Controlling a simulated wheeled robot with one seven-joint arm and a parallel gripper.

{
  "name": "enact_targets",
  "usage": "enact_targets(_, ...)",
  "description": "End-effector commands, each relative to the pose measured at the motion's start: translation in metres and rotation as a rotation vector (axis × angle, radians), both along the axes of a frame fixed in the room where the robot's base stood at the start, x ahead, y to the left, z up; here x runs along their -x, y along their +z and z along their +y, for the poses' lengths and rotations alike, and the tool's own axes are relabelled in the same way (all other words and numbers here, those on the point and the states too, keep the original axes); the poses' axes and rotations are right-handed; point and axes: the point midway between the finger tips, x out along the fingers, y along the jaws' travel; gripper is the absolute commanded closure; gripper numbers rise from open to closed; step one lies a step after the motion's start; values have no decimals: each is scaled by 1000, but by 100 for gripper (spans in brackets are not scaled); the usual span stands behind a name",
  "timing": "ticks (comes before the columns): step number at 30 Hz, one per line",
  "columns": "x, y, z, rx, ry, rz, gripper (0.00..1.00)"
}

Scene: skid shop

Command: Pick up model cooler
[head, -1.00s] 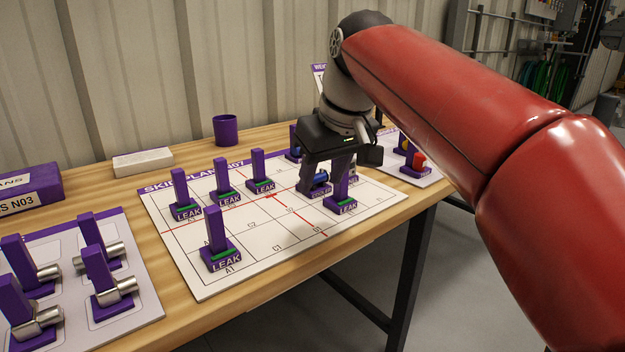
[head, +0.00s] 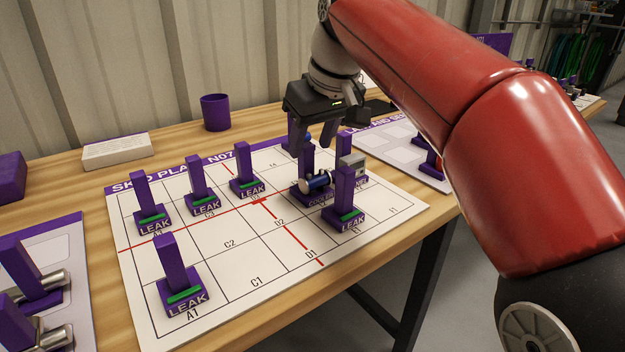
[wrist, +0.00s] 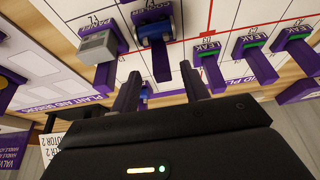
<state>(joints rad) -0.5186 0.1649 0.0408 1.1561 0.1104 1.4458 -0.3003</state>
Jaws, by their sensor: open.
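The model cooler (head: 318,181) is a blue cylinder with a pale end on a purple base, with an upright purple post. It stands on the skid plan board, behind the front right LEAK piece. In the wrist view the cooler (wrist: 156,29) is at the top centre, its post pointing toward my gripper. My gripper (head: 312,140) is open and empty, pointing down by the top of the cooler's post. In the wrist view the post's tip appears between the spread fingers of my gripper (wrist: 161,88). I cannot tell whether they touch it.
The grey panel model (head: 352,163) stands close right of the cooler, and a LEAK piece (head: 344,205) close in front. Several other LEAK pieces stand left. A purple cup (head: 215,112) and a white block (head: 117,151) are at the back. The board's front middle (head: 240,245) is clear.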

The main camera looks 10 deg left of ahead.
Motion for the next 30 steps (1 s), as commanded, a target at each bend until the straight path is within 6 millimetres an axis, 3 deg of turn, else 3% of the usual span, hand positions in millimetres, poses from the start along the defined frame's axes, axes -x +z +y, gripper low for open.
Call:
enact_targets(10,-9,-47,14,2,0,1,55)
enact_targets(20,-12,-54,16,0,-1,0,55)
enact_targets(30,-12,-53,16,1,0,-1,98)
